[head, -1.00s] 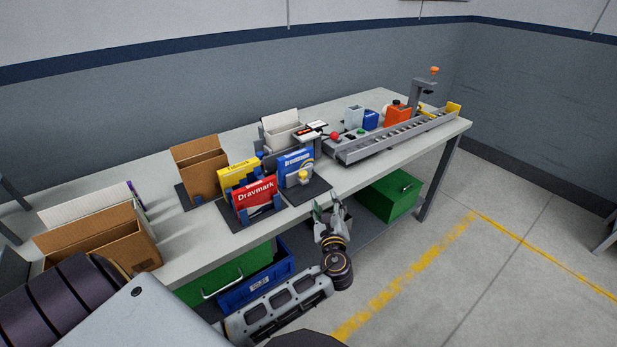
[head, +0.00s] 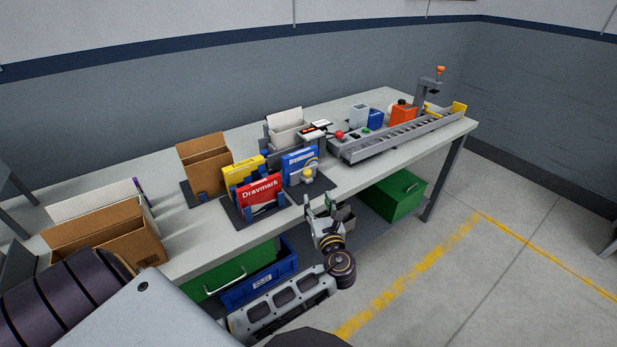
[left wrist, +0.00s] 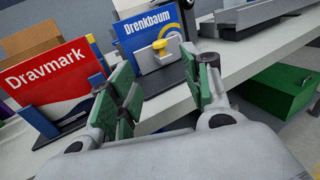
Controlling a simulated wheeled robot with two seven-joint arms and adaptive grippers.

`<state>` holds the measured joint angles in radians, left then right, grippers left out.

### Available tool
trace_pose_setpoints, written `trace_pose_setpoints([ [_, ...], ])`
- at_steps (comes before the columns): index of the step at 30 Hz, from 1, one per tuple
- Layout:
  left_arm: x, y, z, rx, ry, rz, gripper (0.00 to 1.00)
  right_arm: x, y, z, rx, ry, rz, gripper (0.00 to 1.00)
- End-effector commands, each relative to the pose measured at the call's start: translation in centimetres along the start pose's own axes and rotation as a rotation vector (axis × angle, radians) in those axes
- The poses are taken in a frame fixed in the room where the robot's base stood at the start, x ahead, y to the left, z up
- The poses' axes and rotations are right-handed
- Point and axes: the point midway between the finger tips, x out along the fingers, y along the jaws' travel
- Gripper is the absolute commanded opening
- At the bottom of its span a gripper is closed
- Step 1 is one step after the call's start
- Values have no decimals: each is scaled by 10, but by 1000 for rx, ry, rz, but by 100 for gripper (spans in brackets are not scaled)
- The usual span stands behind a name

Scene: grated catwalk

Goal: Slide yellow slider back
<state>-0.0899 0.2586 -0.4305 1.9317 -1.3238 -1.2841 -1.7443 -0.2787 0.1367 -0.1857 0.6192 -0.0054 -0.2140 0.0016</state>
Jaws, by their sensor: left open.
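The yellow slider (head: 307,174) is a small yellow knob on a pale block, on a dark mat near the table's front edge. It stands in front of the blue Drenkbaum box (head: 299,161). In the left wrist view the yellow slider (left wrist: 160,47) shows ahead, beyond and between the fingers. My left gripper (head: 321,203) is open and empty, just off the table's front edge, short of the slider and not touching it. Its green-padded fingers (left wrist: 163,88) are spread apart in the left wrist view. My right gripper is not in view.
A red Dravmark box (head: 261,193) and a yellow box (head: 243,169) stand left of the slider. A grey roller conveyor (head: 400,135) lies to the right. Cardboard boxes (head: 110,232) stand at the left. Under the table are green bins (head: 396,195) and a blue bin (head: 260,286).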

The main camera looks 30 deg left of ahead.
Motion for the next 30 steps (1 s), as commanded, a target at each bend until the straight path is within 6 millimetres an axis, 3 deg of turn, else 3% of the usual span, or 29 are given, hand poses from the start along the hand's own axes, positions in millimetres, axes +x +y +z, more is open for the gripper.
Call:
trace_pose_setpoints([
  [11, 18, 0, 0, -1, -1, 1, 49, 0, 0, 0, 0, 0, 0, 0],
  [30, 100, 0, 1, -1, -2, 1, 49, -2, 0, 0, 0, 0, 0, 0],
])
